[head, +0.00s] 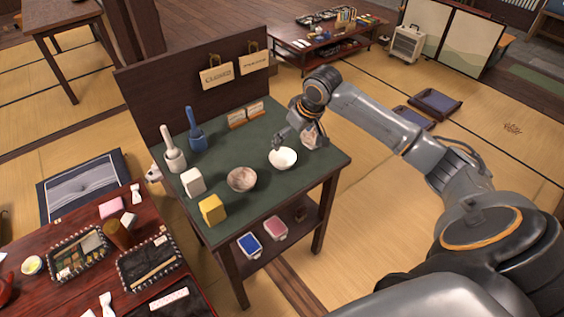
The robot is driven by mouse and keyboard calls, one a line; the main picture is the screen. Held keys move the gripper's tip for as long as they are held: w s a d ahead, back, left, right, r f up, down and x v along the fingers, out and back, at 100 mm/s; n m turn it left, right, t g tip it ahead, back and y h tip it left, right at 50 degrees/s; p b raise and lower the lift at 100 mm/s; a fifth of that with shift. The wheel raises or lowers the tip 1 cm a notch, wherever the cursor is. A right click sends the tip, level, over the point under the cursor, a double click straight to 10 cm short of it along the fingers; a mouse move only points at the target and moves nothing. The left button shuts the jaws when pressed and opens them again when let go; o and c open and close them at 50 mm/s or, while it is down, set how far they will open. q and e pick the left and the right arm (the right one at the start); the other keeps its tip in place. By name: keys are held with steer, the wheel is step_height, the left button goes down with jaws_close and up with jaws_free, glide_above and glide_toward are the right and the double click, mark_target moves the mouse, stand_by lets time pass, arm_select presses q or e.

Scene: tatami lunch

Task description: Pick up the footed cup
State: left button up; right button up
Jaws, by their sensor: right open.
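I cannot tell for sure which piece is the footed cup. A white, round, open cup or bowl (283,159) stands upright near the right side of the green-topped table (262,208); its foot is not clear from above. A pale piece with brownish marks (313,137) is partly hidden behind my right wrist. My right gripper (279,143) is open, just behind and above the white cup's far rim; I cannot tell whether it touches it. My left gripper is out of view.
A speckled bowl (241,179), a yellow block (212,210), a white block (193,182), a white bottle-like piece (174,152) and a blue one (196,133) share the tabletop. A dark upright board (160,89) with hanging signs closes its back. A red table (75,288) stands left.

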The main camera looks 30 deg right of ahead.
glide_toward(280, 160)
steer(key=shift+w+a+f, duration=0.2)
steer(key=shift+f, duration=0.2)
steer(key=shift+w+a+f, duration=0.15)
steer(key=shift+w+f, duration=0.05)
steer(key=shift+f, duration=0.25)
steer(key=shift+d+p+x, duration=0.15)
steer(key=shift+p+x, duration=0.05)
steer(key=shift+x, duration=1.15)
steer(key=shift+d+p+x, duration=0.2)
steer(key=shift+x, duration=1.15)
steer(key=shift+s, duration=0.15)
steer(key=c, duration=1.2)
